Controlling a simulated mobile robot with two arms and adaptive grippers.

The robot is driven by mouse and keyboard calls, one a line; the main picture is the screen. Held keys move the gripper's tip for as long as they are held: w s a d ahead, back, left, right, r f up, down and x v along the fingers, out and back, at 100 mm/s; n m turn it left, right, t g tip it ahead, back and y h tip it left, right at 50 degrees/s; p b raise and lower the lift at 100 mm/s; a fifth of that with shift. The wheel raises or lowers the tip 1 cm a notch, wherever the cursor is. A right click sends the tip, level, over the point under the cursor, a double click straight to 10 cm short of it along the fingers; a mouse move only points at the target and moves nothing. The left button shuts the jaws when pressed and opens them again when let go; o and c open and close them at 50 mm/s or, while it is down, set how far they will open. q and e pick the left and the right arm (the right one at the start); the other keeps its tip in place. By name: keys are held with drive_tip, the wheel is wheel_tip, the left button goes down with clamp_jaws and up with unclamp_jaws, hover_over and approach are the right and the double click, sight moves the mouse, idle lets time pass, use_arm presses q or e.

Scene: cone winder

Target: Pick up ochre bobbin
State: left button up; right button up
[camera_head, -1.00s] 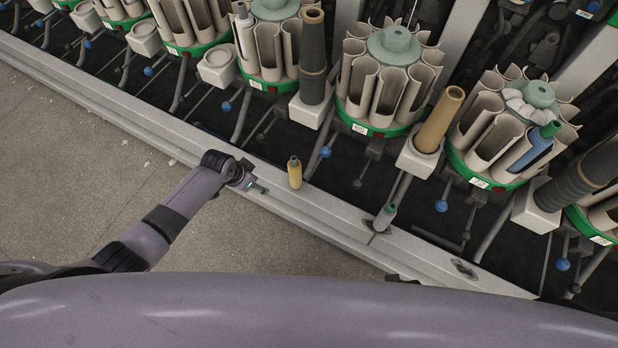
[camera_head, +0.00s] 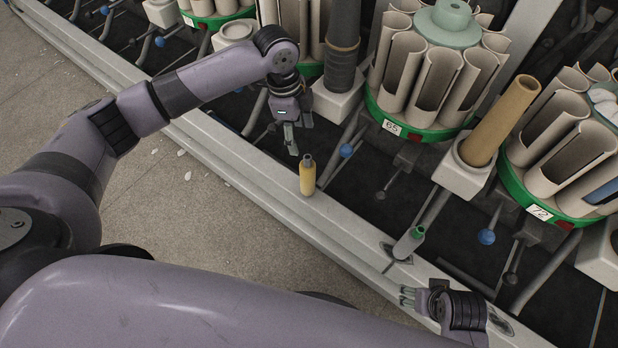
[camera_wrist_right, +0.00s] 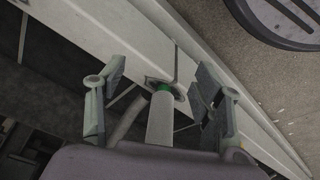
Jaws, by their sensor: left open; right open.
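The ochre bobbin (camera_head: 307,178) stands upright on the pale machine rail, with a dark tip, in the head view. My left gripper (camera_head: 298,139) is open and hangs just behind and slightly left of the ochre bobbin, apart from it in the picture. My right gripper (camera_head: 404,296) is open near the front edge of the rail, in front of a grey bobbin with a green tip (camera_head: 408,243). In the right wrist view this grey bobbin (camera_wrist_right: 160,118) shows between the open fingers; I cannot tell how close it is. The ochre bobbin is not in that view.
Round green-based magazines (camera_head: 425,100) with beige tubes stand behind the rail. A tan cone (camera_head: 500,120) and a dark cone (camera_head: 342,50) lean up from pale holders. Levers with blue knobs (camera_head: 346,151) stick out between.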

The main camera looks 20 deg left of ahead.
sight(305, 156)
use_arm(q)
drive_tip(key=f, duration=0.3)
drive_tip(key=d+f+b, duration=0.1)
drive_tip(key=f, duration=0.1)
drive_tip(key=f+b, duration=0.1)
drive_tip(key=f, duration=0.2)
drive_tip(key=shift+d+f, duration=0.25)
drive_tip(key=shift+f, duration=0.1)
drive_tip(key=shift+d+f, duration=0.1)
drive_tip(key=shift+f, duration=0.25)
drive_tip(key=f+b, duration=0.1)
drive_tip(key=f, duration=0.1)
drive_tip(key=d+f+b, duration=0.1)
drive_tip(key=f, duration=0.1)
drive_tip(key=shift+f, duration=0.1)
use_arm(e)
drive_tip(key=v, duration=0.8)
drive_tip(key=shift+w+t, duration=0.25)
drive_tip(key=shift+t, duration=0.05)
use_arm(q)
drive_tip(key=shift+c, duration=0.2)
use_arm(e)
drive_tip(key=shift+d, duration=0.15)
use_arm(q)
drive_tip(key=c, duration=1)
